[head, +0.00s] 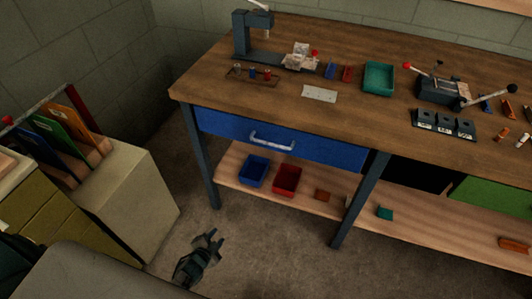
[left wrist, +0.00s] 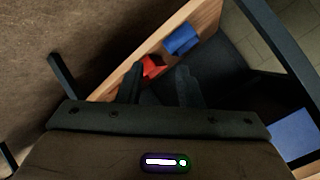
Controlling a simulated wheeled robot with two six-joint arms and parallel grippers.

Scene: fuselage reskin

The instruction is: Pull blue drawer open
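The blue drawer (head: 325,149) sits under the left part of the wooden workbench top. Its front looks flush with the bench frame, so it appears shut. A pale bar handle (head: 272,141) is on its front. My left gripper (head: 212,241) is low over the floor, in front of and below the drawer, well apart from the handle. In the left wrist view its two fingers (left wrist: 158,72) are spread with nothing held between them. A blue panel at the right edge of that view may be the drawer front. My right gripper is not in view.
A blue bin (head: 254,171) and a red bin (head: 287,179) stand on the lower shelf under the drawer. Dark bench legs (head: 360,200) flank them. A pale cabinet (head: 135,190) with upright coloured panels stands at the left. The floor before the bench is clear.

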